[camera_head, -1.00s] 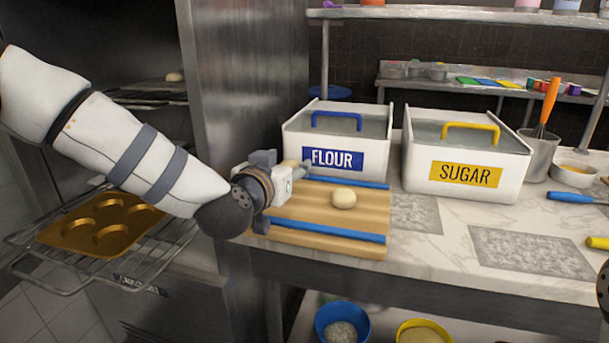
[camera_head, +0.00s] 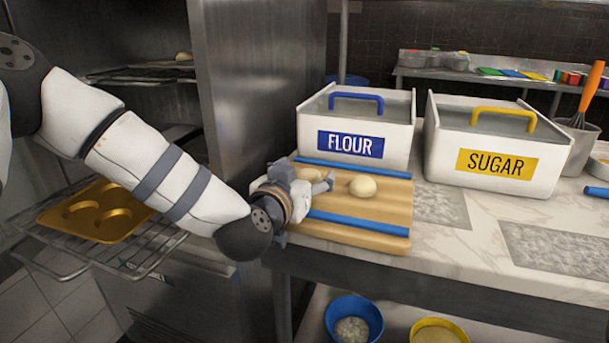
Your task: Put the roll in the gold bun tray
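A pale round roll (camera_head: 362,187) lies on the wooden board (camera_head: 350,236) between two blue strips. A second pale dough piece (camera_head: 308,174) shows partly behind my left gripper. My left gripper (camera_head: 326,184) is low over the left part of the board, its visible grey fingertip just left of the uncovered roll, apparently apart from it. The other finger is not clearly seen, so its opening cannot be judged. The gold bun tray (camera_head: 97,226), with several round hollows, sits on a pulled-out wire rack at left, partly hidden by my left arm. My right gripper is out of view.
White FLOUR (camera_head: 325,125) and SUGAR (camera_head: 550,183) bins stand behind the board. A steel oven wall (camera_head: 240,90) rises between rack (camera_head: 65,268) and counter. Blue (camera_head: 372,308) and yellow (camera_head: 458,326) bowls sit below. Marble counter at right is partly clear.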

